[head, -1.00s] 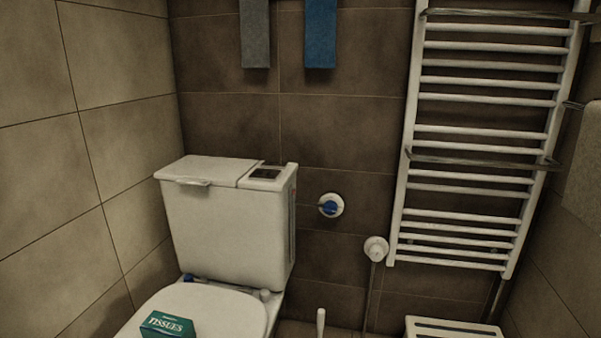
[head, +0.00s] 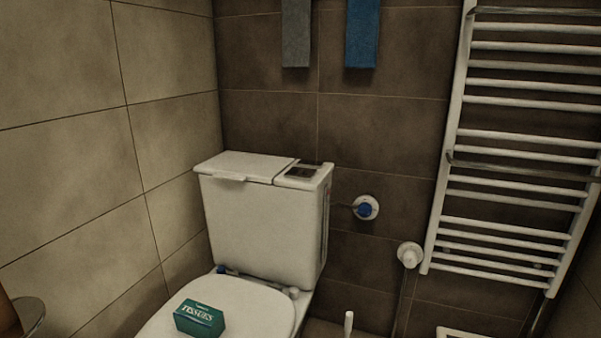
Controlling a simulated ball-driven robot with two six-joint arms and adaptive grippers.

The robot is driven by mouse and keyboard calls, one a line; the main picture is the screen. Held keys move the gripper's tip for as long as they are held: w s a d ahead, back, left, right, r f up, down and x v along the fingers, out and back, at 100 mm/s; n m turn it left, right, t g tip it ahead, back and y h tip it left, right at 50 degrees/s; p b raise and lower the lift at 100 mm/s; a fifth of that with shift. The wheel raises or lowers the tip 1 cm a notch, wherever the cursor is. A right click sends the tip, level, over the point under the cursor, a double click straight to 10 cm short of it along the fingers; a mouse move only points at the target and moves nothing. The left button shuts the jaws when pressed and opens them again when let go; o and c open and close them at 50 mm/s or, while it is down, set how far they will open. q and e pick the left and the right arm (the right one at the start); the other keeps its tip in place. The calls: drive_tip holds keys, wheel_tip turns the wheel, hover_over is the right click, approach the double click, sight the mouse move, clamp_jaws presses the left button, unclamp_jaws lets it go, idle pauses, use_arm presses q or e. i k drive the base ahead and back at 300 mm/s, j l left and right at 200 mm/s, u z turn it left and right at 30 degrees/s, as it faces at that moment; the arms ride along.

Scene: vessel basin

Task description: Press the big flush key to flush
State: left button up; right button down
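The white toilet cistern (head: 258,230) stands against the dark tiled wall, left of the middle of the head view. On the right part of its top is a dark, flat panel (head: 303,172) set in a white frame, where the flush keys appear to sit. Separate keys are too small to tell apart. A larger white lid (head: 246,165) covers the left part of the top. Neither of my grippers is in view.
A green tissue box (head: 199,318) lies on the closed toilet lid (head: 253,301). A blue-handled valve (head: 365,208) is on the wall right of the cistern. A white towel rail (head: 512,150) fills the right side. A round, dark-topped object (head: 30,313) shows at the lower left.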

sight(298, 173)
drive_tip(key=u, duration=1.55)
drive_tip(key=i+l, duration=0.15)
drive_tip(key=l, duration=0.25)
drive_tip(key=i+l, duration=0.1)
drive_tip(key=l, duration=0.3)
drive_tip(key=i+l, duration=0.15)
drive_tip(key=l, duration=0.25)
drive_tip(key=i+l, duration=0.1)
drive_tip(key=l, duration=0.3)
drive_tip(key=i+l, duration=0.15)
drive_tip(key=l, duration=0.25)
